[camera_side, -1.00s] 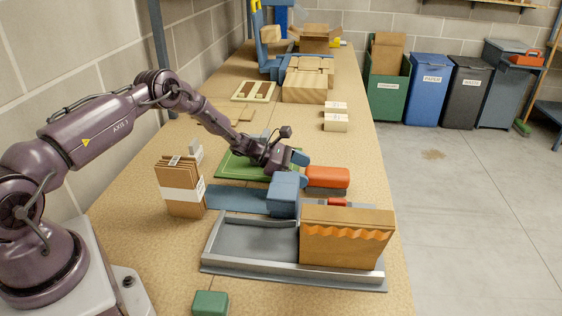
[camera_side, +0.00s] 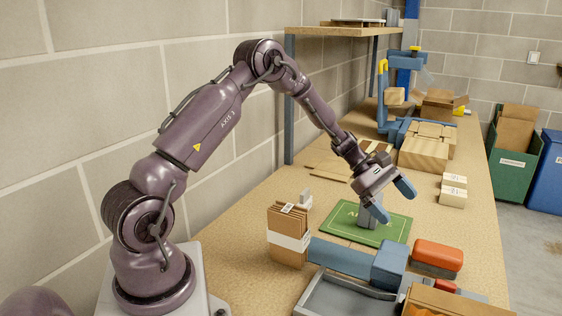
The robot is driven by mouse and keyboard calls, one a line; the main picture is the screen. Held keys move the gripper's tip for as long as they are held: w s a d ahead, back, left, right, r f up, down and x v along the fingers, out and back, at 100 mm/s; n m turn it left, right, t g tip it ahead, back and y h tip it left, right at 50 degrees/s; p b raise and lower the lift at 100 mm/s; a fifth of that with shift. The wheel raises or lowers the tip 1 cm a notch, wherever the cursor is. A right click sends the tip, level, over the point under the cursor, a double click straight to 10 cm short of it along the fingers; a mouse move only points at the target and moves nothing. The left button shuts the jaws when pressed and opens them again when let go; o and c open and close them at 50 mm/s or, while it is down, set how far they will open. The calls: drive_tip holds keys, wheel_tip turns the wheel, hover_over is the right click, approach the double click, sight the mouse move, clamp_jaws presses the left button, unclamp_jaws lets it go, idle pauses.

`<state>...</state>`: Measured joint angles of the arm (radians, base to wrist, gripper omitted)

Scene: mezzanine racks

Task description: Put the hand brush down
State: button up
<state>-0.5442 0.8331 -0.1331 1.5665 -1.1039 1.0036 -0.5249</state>
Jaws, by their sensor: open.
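The hand brush (camera_side: 438,253), with an orange-red body over a dark grey underside, rests on the bench at the lower right, right of a blue block. My gripper (camera_side: 389,199) is open and empty. It is raised over the green mat, up and to the left of the brush and clear of it. Its two blue fingertips are spread apart.
The green mat (camera_side: 342,218) lies below my gripper. A bundle of cardboard (camera_side: 289,247) stands to its left. The blue block (camera_side: 389,264) and a grey tray (camera_side: 322,294) are in front. Wooden boxes (camera_side: 424,152) stand behind. The bench edge is right of the brush.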

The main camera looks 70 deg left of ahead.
drive_tip(key=s+d+r+m+g+y, duration=0.1)
drive_tip(key=s+d+r+m+y, duration=0.1)
drive_tip(key=s+d+r+m, duration=0.35)
drive_tip(key=s+d+r+m+g+y, duration=0.2)
drive_tip(key=s+d+r+m+y, duration=0.1)
drive_tip(key=s+r+m, duration=0.45)
drive_tip(key=s+r+m+t+y, duration=0.2)
drive_tip(key=s+r+m+y, duration=0.2)
drive_tip(key=s, duration=1.2)
drive_tip(key=m, duration=0.3)
drive_tip(key=shift+s+r+t, duration=0.25)
drive_tip(key=shift+r+t, duration=0.1)
drive_tip(key=shift+t, duration=0.05)
